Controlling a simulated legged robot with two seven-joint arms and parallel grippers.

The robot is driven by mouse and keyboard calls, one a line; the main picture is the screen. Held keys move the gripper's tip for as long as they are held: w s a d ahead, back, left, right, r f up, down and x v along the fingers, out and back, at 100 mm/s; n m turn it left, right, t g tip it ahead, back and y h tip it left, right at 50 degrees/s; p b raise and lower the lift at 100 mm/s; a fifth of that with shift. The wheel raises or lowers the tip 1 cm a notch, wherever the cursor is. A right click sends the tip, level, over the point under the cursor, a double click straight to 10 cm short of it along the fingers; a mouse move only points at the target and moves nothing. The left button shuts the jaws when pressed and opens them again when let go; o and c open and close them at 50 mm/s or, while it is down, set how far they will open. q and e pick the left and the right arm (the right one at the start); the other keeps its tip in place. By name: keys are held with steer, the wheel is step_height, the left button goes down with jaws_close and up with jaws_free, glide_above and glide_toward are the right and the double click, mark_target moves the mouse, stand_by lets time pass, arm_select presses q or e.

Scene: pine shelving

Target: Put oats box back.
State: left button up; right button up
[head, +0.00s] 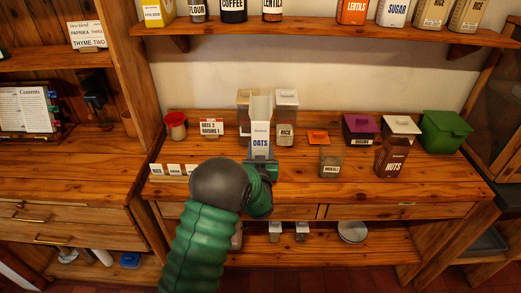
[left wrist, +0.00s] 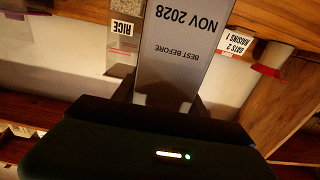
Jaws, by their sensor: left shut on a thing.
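The oats box (head: 261,138) is a pale upright carton with an "OATS" label, above the pine counter in the head view. My left gripper (head: 262,166) is shut on its lower part. I cannot tell whether the box's base touches the counter. In the left wrist view the oats box (left wrist: 181,45) shows its grey side, printed "BEST BEFORE NOV 2028", between the fingers of my left gripper (left wrist: 165,103). My right gripper is not in view.
The upper shelf (head: 320,33) holds several labelled containers, with a gap between the lentils jar (head: 272,10) and orange lentils box (head: 352,11). On the counter, a rice container (head: 286,136) stands right of the oats box, and an "OATS 2 RAISINS 1" card (head: 211,128) stands left.

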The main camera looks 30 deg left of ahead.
arm_select(q)
steer(key=shift+d+r, duration=0.1)
steer(key=shift+d, duration=0.7)
steer(key=shift+d+b, duration=0.2)
steer(key=shift+b, duration=0.1)
steer(key=o, duration=1.3)
steer(key=shift+a, duration=0.15)
steer(key=shift+c, duration=0.2)
steer(key=shift+o, duration=1.3)
steer(key=shift+a+f, duration=0.2)
steer(key=shift+a+r+p, duration=0.15)
steer(key=shift+a+p, duration=0.05)
steer(key=shift+p, duration=0.1)
steer(key=v, duration=1.2)
steer(key=s+d+f+m+g+h, duration=0.45)
steer(key=d+f+h, duration=0.3)
steer(key=d, duration=0.25)
steer(key=s+d+f+m+g+h, duration=0.1)
steer(key=s+g, duration=0.3)
steer(key=s, duration=0.4)
steer(key=s+d+f+m+g+h, duration=0.1)
steer(key=s+d+f+g, duration=0.1)
steer(key=s, duration=0.7)
steer(key=shift+s+d+f+g+b, duration=0.3)
steer(key=shift+d+g+b, duration=0.25)
steer(key=shift+g, duration=0.5)
